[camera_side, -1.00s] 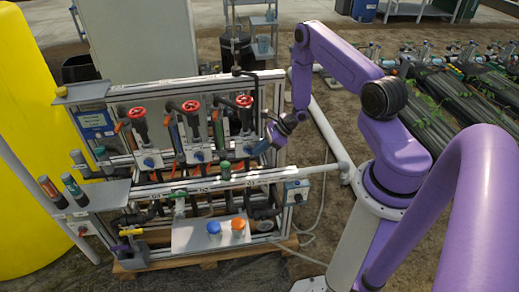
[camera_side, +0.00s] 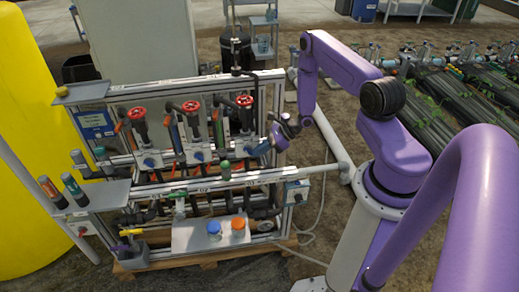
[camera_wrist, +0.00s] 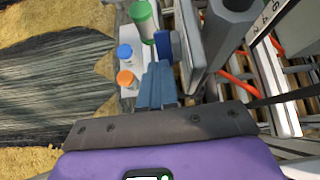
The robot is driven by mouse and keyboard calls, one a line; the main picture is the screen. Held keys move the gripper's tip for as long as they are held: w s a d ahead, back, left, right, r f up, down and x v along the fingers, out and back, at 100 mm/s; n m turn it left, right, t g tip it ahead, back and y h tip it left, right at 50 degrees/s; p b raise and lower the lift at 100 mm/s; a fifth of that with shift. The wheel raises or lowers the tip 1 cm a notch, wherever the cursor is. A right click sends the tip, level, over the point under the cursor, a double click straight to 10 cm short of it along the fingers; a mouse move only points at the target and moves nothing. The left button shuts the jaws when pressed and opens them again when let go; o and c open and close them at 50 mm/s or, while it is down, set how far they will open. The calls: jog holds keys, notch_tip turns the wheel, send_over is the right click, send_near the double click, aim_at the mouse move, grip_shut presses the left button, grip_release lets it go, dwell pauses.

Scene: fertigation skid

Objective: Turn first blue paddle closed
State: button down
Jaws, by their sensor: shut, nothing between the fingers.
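My gripper (camera_side: 251,152) is at the right end of the skid's upper valve row in the side view, pointing left. In the wrist view, its blue-grey fingers (camera_wrist: 156,86) are together with nothing held. A blue part (camera_wrist: 163,46) beside a grey plate lies just past the fingertips; whether they touch it I cannot tell. In the side view, blue pieces show on the upper row at the left (camera_side: 150,162) and middle (camera_side: 199,155) valves. Which one is the first blue paddle, and its angle, is too small to tell.
Red handwheels (camera_side: 245,101) stand above the row. Blue (camera_side: 214,227) and orange (camera_side: 238,223) caps sit on a white shelf lower down. A thick grey post (camera_wrist: 222,30) stands close right of the fingers in the wrist view.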

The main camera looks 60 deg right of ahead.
jog(key=shift+f, duration=0.1)
jog(key=shift+f+t+y, duration=0.5)
jog(key=shift+t+y, duration=0.5)
jog(key=shift+w+a+f, duration=0.1)
jog(key=shift+f, duration=0.3)
jog(key=shift+a+f, duration=0.1)
jog(key=shift+f, duration=0.2)
jog(key=shift+w+r, duration=0.1)
jog(key=shift+r, duration=0.1)
